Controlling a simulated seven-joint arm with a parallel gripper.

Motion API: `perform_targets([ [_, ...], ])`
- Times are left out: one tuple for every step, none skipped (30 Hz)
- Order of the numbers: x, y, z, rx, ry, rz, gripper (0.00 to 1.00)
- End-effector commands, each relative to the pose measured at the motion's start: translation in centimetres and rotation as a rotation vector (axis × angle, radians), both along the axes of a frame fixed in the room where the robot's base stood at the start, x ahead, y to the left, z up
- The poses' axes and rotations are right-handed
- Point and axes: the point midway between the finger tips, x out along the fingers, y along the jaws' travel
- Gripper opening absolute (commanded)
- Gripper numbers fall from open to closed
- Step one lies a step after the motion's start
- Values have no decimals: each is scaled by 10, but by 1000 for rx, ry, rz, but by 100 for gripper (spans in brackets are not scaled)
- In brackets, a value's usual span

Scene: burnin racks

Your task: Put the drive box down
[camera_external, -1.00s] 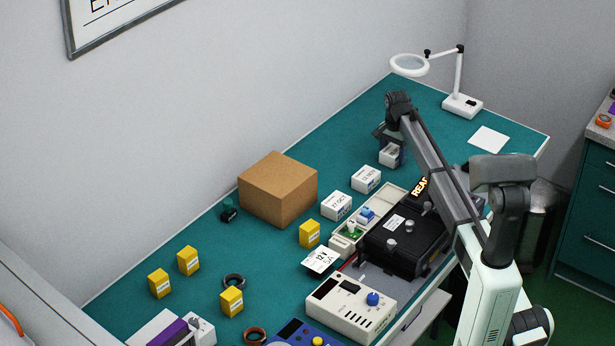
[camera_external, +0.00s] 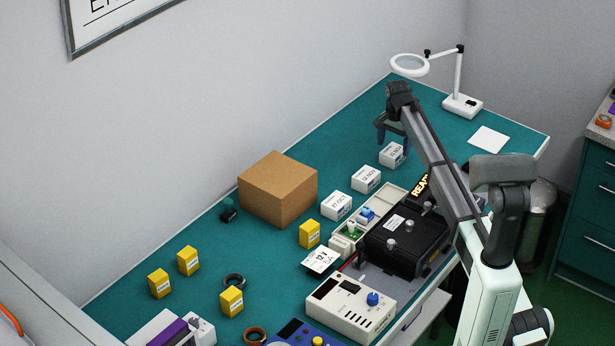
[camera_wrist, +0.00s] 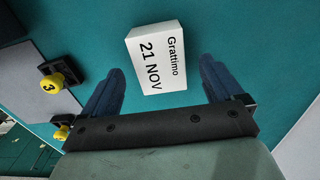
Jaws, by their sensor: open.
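A white drive box (camera_external: 392,155) rests on the teal bench at the end of a row of similar white boxes. It also shows in the wrist view (camera_wrist: 157,58), with the label "Grattimo 21 NOV". My gripper (camera_external: 391,135) is open and empty just above this box. In the wrist view its two blue fingers (camera_wrist: 160,82) stand apart, with the box beyond and between their tips, clear of both.
Two more white boxes (camera_external: 366,179) (camera_external: 336,205) stand in the row toward the front left. A cardboard box (camera_external: 278,190) is left of them. A black fixture (camera_external: 405,243) and a pale tray (camera_external: 384,203) lie nearer my arm. A magnifier lamp (camera_external: 461,104) stands at the back. Bench between box and lamp is clear.

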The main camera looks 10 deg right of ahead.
Motion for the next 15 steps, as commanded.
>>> perform_targets([
  [1,0,12,1,-2,0,94],
  [1,0,18,0,-1,0,94],
  [1,0,25,0,-1,0,94],
  [1,0,30,0,-1,0,94],
  [1,0,36,1,-2,0,94],
  [1,0,43,0,-1,0,94],
  [1,0,48,0,-1,0,94],
  [1,0,52,1,-1,0,94],
  [1,0,57,0,-1,0,94],
  [1,0,61,0,-1,0,94],
  [1,0,65,0,-1,0,94],
  [1,0,69,0,0,0,94],
  [1,0,72,0,0,0,94],
  [0,0,74,0,0,0,94],
  [0,0,76,0,0,0,94],
])
